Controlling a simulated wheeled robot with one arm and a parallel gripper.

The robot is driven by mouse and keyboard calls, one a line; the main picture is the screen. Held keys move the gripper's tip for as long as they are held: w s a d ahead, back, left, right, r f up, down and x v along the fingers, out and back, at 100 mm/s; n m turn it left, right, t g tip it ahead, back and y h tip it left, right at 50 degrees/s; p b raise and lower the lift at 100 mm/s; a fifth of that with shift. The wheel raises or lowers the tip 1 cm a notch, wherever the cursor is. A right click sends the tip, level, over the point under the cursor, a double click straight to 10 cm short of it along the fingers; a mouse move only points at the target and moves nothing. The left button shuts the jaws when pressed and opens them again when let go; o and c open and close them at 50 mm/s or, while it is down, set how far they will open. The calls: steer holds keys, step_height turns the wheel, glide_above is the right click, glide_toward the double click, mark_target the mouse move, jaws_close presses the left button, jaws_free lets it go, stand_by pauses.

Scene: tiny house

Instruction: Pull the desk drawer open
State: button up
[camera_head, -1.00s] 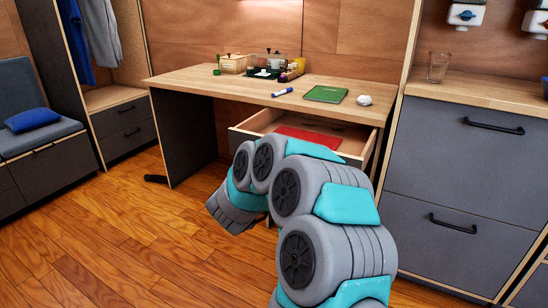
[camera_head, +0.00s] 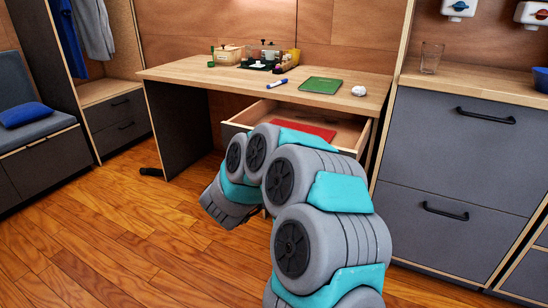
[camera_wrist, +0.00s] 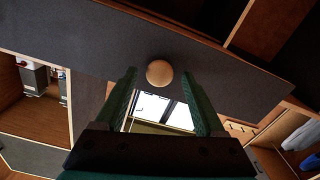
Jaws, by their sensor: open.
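The desk drawer (camera_head: 232,127) is pulled out from under the wooden desktop (camera_head: 190,75), its inside showing in the head view. A red flat item (camera_head: 303,130) lies in it. In the wrist view the dark grey drawer front (camera_wrist: 100,45) fills the upper part, with a round pale wooden knob (camera_wrist: 159,73) on it. My gripper (camera_wrist: 160,82) is open, with its two green fingers apart. The knob shows between the fingertips; I cannot tell whether they touch it. In the head view my arm hides the gripper, the knob and much of the drawer front.
On the desktop are a green book (camera_head: 321,85), a blue marker (camera_head: 277,83), a white crumpled ball (camera_head: 358,91) and several containers at the back. A grey cabinet (camera_head: 450,160) stands close on the right. The wooden floor (camera_head: 130,240) at the left is clear.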

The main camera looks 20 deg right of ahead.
steer(key=v, duration=0.7)
steer(key=shift+s+a, duration=0.3)
stand_by(0.3)
